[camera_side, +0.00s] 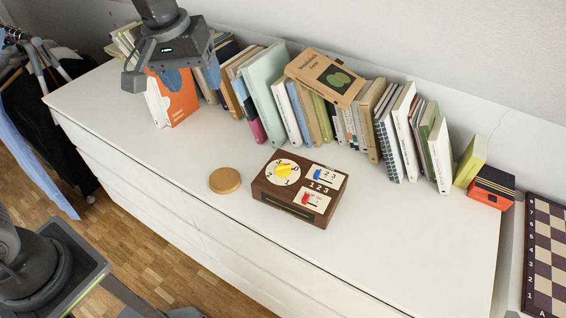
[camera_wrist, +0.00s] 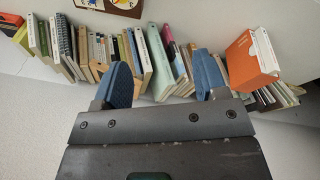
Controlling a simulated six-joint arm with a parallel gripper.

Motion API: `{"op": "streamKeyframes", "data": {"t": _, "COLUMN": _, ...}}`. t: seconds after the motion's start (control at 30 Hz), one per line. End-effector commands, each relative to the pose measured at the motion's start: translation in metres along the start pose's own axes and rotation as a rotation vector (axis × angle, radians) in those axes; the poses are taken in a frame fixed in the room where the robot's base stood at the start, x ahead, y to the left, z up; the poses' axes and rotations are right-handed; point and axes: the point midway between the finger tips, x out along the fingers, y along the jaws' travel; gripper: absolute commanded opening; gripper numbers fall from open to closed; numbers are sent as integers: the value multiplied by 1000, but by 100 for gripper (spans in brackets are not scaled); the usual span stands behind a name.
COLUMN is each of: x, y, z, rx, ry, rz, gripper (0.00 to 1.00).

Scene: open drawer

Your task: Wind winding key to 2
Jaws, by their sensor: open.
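A brown wooden box (camera_side: 263,189) sits on the white dresser top. On its upper face are a white round dial with numbers and a yellow winding key (camera_side: 284,171) at its middle. A blue switch (camera_side: 318,175) and a red switch (camera_side: 305,198) sit on white plates to the right, with digits 1 2 3 between. My gripper (camera_side: 180,80) is open and empty, up at the back left above the books, well away from the box. In the wrist view its blue fingertips (camera_wrist: 162,75) are spread apart, and only an edge of the box (camera_wrist: 103,5) shows at the top.
A round wooden disc (camera_side: 225,180) lies left of the box. A row of books (camera_side: 300,105) stands along the wall, with an orange book (camera_side: 178,98) near my gripper. A chessboard (camera_side: 545,255) is at far right. The dresser top in front is clear.

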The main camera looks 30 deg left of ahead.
Motion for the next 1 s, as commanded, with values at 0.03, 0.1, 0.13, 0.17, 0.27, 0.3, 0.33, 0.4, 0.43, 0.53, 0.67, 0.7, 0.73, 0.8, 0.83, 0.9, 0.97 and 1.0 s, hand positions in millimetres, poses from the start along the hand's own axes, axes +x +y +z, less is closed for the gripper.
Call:
{"op": "streamKeyframes", "data": {"t": 0.03, "x": 15, "y": 16, "z": -9, "rx": -37, "ry": -29, "rz": -16, "gripper": 66}}
{"op": "streamKeyframes", "data": {"t": 0.1, "x": 34, "y": 36, "z": -19, "rx": -99, "ry": -59, "rz": -36, "gripper": 66}}
{"op": "streamKeyframes", "data": {"t": 0.13, "x": 43, "y": 45, "z": -23, "rx": -125, "ry": -71, "rz": -47, "gripper": 66}}
{"op": "streamKeyframes", "data": {"t": 0.17, "x": 52, "y": 54, "z": -26, "rx": -151, "ry": -82, "rz": -56, "gripper": 66}}
{"op": "streamKeyframes", "data": {"t": 0.27, "x": 84, "y": 80, "z": -34, "rx": -236, "ry": -117, "rz": -93, "gripper": 66}}
{"op": "streamKeyframes", "data": {"t": 0.3, "x": 96, "y": 89, "z": -36, "rx": -266, "ry": -127, "rz": -106, "gripper": 66}}
{"op": "streamKeyframes", "data": {"t": 0.33, "x": 106, "y": 95, "z": -36, "rx": -287, "ry": -134, "rz": -117, "gripper": 66}}
{"op": "streamKeyframes", "data": {"t": 0.4, "x": 124, "y": 107, "z": -37, "rx": -330, "ry": -147, "rz": -138, "gripper": 66}}
{"op": "streamKeyframes", "data": {"t": 0.43, "x": 130, "y": 111, "z": -37, "rx": -347, "ry": -151, "rz": -145, "gripper": 66}}
{"op": "streamKeyframes", "data": {"t": 0.53, "x": 146, "y": 120, "z": -36, "rx": -384, "ry": -160, "rz": -164, "gripper": 66}}
{"op": "streamKeyframes", "data": {"t": 0.67, "x": 156, "y": 124, "z": -35, "rx": -405, "ry": -164, "rz": -174, "gripper": 66}}
{"op": "streamKeyframes", "data": {"t": 0.7, "x": 159, "y": 124, "z": -34, "rx": -407, "ry": -164, "rz": -175, "gripper": 66}}
{"op": "streamKeyframes", "data": {"t": 0.73, "x": 162, "y": 124, "z": -34, "rx": -407, "ry": -164, "rz": -175, "gripper": 66}}
{"op": "streamKeyframes", "data": {"t": 0.8, "x": 170, "y": 122, "z": -32, "rx": -407, "ry": -165, "rz": -177, "gripper": 66}}
{"op": "streamKeyframes", "data": {"t": 0.83, "x": 174, "y": 121, "z": -31, "rx": -406, "ry": -166, "rz": -177, "gripper": 66}}
{"op": "streamKeyframes", "data": {"t": 0.9, "x": 186, "y": 119, "z": -29, "rx": -406, "ry": -166, "rz": -177, "gripper": 66}}
{"op": "streamKeyframes", "data": {"t": 0.97, "x": 199, "y": 117, "z": -26, "rx": -406, "ry": -166, "rz": -179, "gripper": 66}}
{"op": "streamKeyframes", "data": {"t": 1.0, "x": 207, "y": 116, "z": -25, "rx": -406, "ry": -165, "rz": -178, "gripper": 66}}
